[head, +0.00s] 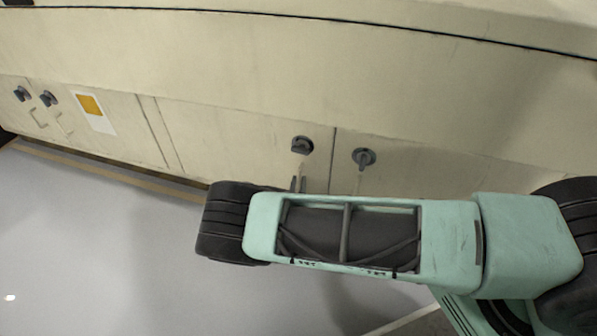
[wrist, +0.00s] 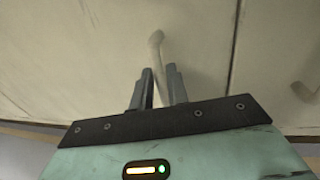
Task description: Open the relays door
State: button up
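My gripper (wrist: 160,82) is at a pale bar handle (wrist: 156,44) on a cream door panel (wrist: 80,50). Its two dark fingers stand close together, one on each side of the handle, and look shut on it. The lower part of the handle is hidden between the fingers. In the head view my gripper (head: 298,184) reaches the handle below a dark round latch (head: 302,146). That panel (head: 230,130) lies flush with the wall, left of a vertical seam. No label reading relays is legible.
Right of the seam are another dark latch (head: 364,158) and a second handle (wrist: 304,92). Farther left are two more latches (head: 47,98) with handles and an orange-and-white label (head: 91,106). The grey floor (head: 110,240) in front is clear.

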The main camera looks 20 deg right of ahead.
jog(key=shift+x, duration=0.75)
jog(key=shift+s+a, duration=0.1)
grip_shut()
